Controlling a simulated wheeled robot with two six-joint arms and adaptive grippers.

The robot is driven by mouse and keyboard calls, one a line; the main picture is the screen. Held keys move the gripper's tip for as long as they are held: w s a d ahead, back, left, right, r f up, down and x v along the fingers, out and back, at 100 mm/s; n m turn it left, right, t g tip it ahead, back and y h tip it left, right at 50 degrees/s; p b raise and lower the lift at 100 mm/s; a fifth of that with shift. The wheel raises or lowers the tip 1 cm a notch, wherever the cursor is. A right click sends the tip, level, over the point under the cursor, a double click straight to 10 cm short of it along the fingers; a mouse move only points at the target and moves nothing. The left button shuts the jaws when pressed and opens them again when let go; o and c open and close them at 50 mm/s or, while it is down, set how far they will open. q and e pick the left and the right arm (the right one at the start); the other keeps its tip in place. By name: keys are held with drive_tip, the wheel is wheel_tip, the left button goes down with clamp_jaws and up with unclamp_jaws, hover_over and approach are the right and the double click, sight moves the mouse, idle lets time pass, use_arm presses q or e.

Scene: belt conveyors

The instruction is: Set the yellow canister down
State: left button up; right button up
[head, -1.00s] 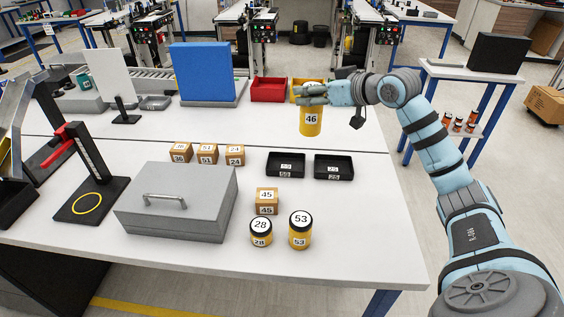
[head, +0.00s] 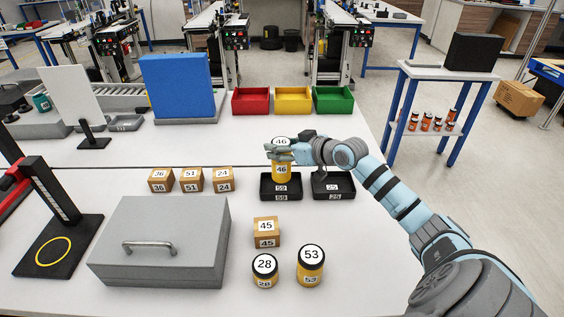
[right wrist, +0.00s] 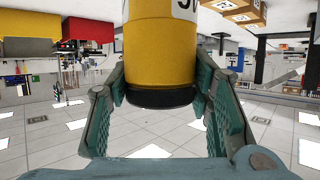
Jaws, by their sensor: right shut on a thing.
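The yellow canister (head: 282,173) numbered 46, with a dark-rimmed white-topped lid, is upright in my right gripper (head: 281,152). The gripper is shut around its upper part. The canister is over the left black tray (head: 266,191), which is labelled 59; I cannot tell whether its base touches the tray floor. In the right wrist view the canister (right wrist: 160,52) appears upside down between the two teal fingers. The right black tray (head: 345,188), labelled 25, looks empty. My left gripper is not in view.
Yellow canisters 28 (head: 264,270) and 53 (head: 311,265) and box 45 (head: 266,232) stand nearer. Several numbered boxes (head: 192,179) are to the left, by a grey case (head: 160,240). Red (head: 250,100), yellow (head: 293,100) and green (head: 333,100) bins stand behind.

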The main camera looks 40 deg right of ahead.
drive_tip(key=f, duration=0.5)
drive_tip(key=shift+w+b, duration=0.3)
drive_tip(key=shift+w, duration=0.1)
drive_tip(key=shift+s+r, duration=0.25)
drive_tip(key=shift+s, duration=0.1)
drive_tip(key=shift+f, duration=0.2)
drive_tip(key=o, duration=1.3)
drive_tip(key=shift+w, duration=0.15)
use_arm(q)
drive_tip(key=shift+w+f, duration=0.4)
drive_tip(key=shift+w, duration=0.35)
use_arm(e)
drive_tip(key=shift+o, duration=0.2)
